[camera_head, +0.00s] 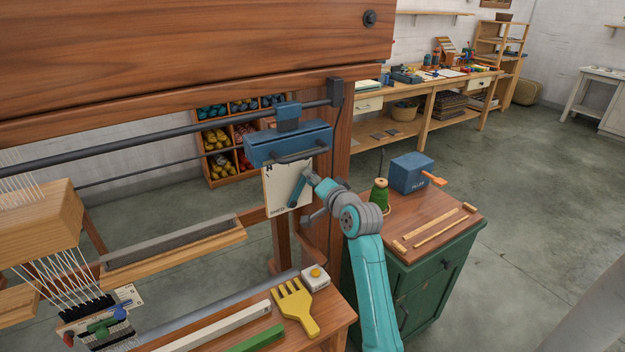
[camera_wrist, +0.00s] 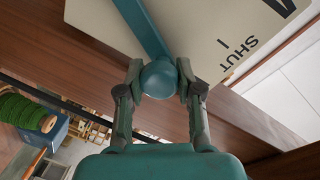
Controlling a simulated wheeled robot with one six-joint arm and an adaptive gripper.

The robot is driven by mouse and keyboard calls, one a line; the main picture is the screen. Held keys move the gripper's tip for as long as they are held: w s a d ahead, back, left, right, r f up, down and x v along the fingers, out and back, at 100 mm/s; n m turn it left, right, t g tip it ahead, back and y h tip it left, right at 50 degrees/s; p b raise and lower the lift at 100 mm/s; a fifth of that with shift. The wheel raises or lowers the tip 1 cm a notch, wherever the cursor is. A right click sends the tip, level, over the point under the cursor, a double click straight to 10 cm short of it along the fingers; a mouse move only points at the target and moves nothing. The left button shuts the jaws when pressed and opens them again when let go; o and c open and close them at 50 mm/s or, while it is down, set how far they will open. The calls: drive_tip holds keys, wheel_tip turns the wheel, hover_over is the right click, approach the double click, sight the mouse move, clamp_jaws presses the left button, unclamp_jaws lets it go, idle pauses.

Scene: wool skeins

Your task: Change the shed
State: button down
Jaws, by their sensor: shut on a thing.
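A cream plate (camera_head: 278,191) marked SHED is fixed on the loom's right side, below a blue box (camera_head: 288,146) on a dark rail. A teal-blue lever (camera_head: 298,189) lies across the plate. In the wrist view the lever (camera_wrist: 140,25) ends in a round knob (camera_wrist: 158,80). My gripper (camera_head: 313,179) is at the plate; in the wrist view its two fingers (camera_wrist: 160,82) are closed on the knob from both sides. The word SHUT and a short tick show on the plate (camera_wrist: 205,25) right of the lever. Other plate markings are partly hidden.
White warp threads (camera_head: 60,280) and wooden loom bars are at the left. A yellow comb (camera_head: 295,305) and a white box with a yellow button (camera_head: 315,278) lie on the front bench. A green cabinet (camera_head: 415,270) holds a green spool (camera_head: 379,196) and a blue box (camera_head: 411,173).

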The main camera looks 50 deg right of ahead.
drive_tip(key=c, duration=0.7)
unclamp_jaws()
drive_tip(key=shift+c, duration=0.2)
drive_tip(key=v, duration=1.2)
drive_tip(key=shift+f, duration=0.15)
